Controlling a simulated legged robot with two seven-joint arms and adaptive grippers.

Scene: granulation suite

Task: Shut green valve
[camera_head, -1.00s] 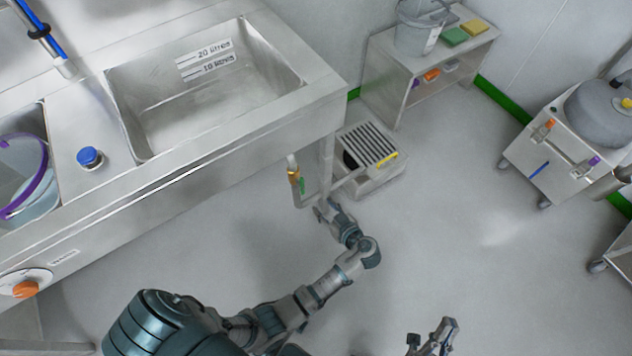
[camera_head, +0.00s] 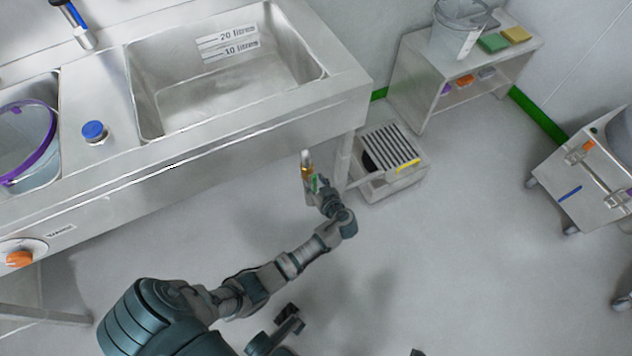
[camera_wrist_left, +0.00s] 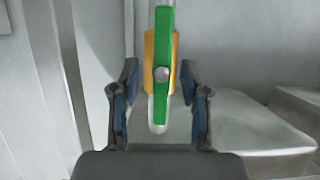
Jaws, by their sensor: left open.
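The green valve handle (camera_wrist_left: 162,65) stands upright in the left wrist view, in line with the pale pipe and in front of the brass valve body (camera_wrist_left: 149,60). My left gripper (camera_wrist_left: 160,100) is open, with one finger on each side of the handle's lower part and a gap on both sides. In the head view the green handle (camera_head: 315,184) and brass body (camera_head: 307,172) show small below the sink's front edge, and my left gripper (camera_head: 322,193) is right at them, partly hiding the handle. Only a tip of my right gripper (camera_head: 417,352) shows at the bottom edge.
The steel sink (camera_head: 350,95) overhangs behind the valve. A floor unit with a slatted grate (camera_head: 391,147) stands close on the right. A low shelf (camera_head: 412,75) and a wheeled machine (camera_head: 580,185) stand farther right. The floor (camera_head: 450,260) in front is clear.

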